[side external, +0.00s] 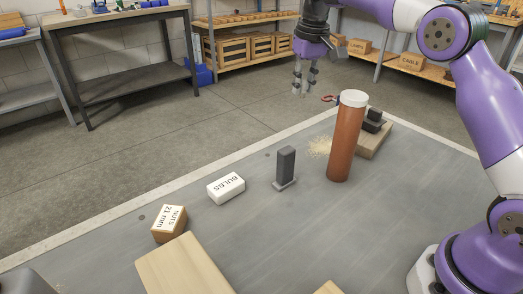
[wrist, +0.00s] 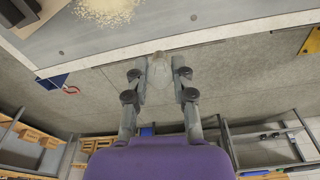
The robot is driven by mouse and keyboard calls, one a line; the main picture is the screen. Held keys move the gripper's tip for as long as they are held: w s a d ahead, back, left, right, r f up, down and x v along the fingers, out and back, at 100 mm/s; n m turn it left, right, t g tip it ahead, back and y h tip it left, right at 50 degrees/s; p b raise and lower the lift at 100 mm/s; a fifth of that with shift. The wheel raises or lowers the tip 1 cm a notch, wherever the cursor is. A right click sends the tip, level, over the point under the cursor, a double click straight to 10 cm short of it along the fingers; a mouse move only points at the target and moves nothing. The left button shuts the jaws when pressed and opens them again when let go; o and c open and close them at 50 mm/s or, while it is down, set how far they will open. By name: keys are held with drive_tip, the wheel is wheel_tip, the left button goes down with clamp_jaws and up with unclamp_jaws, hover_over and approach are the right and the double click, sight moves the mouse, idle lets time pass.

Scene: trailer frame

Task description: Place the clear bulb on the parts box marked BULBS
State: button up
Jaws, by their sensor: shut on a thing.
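My gripper (side external: 303,86) is raised at the upper middle of the side external view, beyond the far edge of the grey work surface. In the wrist view, my gripper (wrist: 159,86) is shut on the clear bulb (wrist: 160,70), a pale see-through shape between the fingertips. I cannot make the bulb out in the side external view. The parts box marked BULBS (side external: 226,190) is a small white block lying on the work surface, well to the lower left of my gripper. It does not show in the wrist view.
The grey work surface (side external: 250,240) holds a brown box marked NUTS (side external: 169,224), a dark upright block (side external: 286,165), a tall orange-brown cylinder with a white cap (side external: 347,140), sawdust (side external: 320,147) and wooden boards (side external: 183,268). The surface around the BULBS box is clear. Shelves stand behind.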

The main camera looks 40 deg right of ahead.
drive_tip(key=shift+a+r, duration=0.15)
drive_tip(key=shift+r, duration=0.3)
drive_tip(key=s+a+f+n, duration=0.1)
drive_tip(key=s+a+n, duration=0.2)
drive_tip(key=a, duration=0.7)
drive_tip(key=s+a+f+n+y, duration=0.1)
drive_tip(key=s+a+n, duration=0.15)
drive_tip(key=a, duration=0.65)
drive_tip(key=s+a+f+n, duration=0.1)
drive_tip(key=s+a+n, duration=0.2)
drive_tip(key=a, duration=0.7)
hover_over(224, 183)
drive_tip(key=shift+m, duration=0.25)
drive_tip(key=f, duration=0.7)
drive_tip(key=shift+s+d, duration=0.1)
drive_tip(key=shift+s, duration=0.25)
drive_tip(key=shift+w+d+f, duration=0.1)
drive_tip(key=shift+f, duration=2)
